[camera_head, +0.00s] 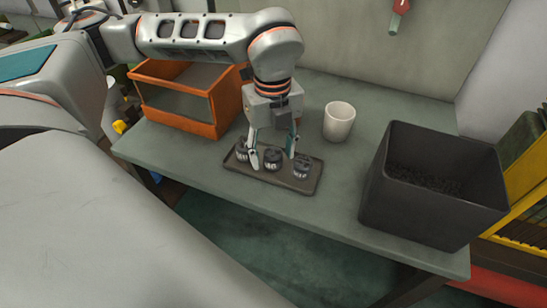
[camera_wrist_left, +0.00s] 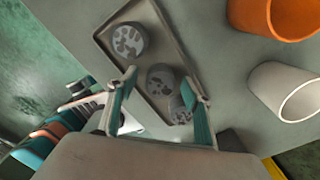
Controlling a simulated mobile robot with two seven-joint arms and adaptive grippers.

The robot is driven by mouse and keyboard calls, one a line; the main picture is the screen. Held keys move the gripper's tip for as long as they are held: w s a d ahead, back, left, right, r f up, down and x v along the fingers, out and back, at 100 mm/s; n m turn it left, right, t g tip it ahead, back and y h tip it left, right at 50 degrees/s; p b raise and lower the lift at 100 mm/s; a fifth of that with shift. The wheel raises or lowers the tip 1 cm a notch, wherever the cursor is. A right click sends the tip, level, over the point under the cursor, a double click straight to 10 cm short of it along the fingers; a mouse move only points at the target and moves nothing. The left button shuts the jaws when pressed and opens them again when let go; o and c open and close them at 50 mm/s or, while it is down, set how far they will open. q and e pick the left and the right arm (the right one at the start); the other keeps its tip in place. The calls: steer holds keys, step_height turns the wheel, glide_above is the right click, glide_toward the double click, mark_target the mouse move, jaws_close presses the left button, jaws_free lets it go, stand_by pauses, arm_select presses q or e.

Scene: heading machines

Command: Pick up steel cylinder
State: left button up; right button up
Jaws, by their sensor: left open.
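Several short, round, dark grey metal pieces stand on a shallow tray (camera_head: 255,176): a left one (camera_head: 242,150), a middle one (camera_head: 272,159) and a right one (camera_head: 302,167). I cannot tell which one the task calls the steel cylinder. My left gripper (camera_head: 272,161) points down over the tray, open, with its fingertips on either side of the middle piece. In the left wrist view the gripper (camera_wrist_left: 161,76) has the middle piece (camera_wrist_left: 162,79) between its fingertips, with another piece (camera_wrist_left: 180,110) partly hidden by a finger. Contact is not visible. My right gripper is not in view.
A white cup (camera_head: 339,121) stands behind the tray. An orange cup (camera_wrist_left: 275,18) is beside it in the wrist view. An orange open bin (camera_head: 180,122) is at back left, a black bin (camera_head: 425,205) with dark contents at right. The bench front edge is close to the tray.

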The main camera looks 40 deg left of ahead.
arm_select(q)
steer(key=shift+f, duration=0.25)
jaws_close()
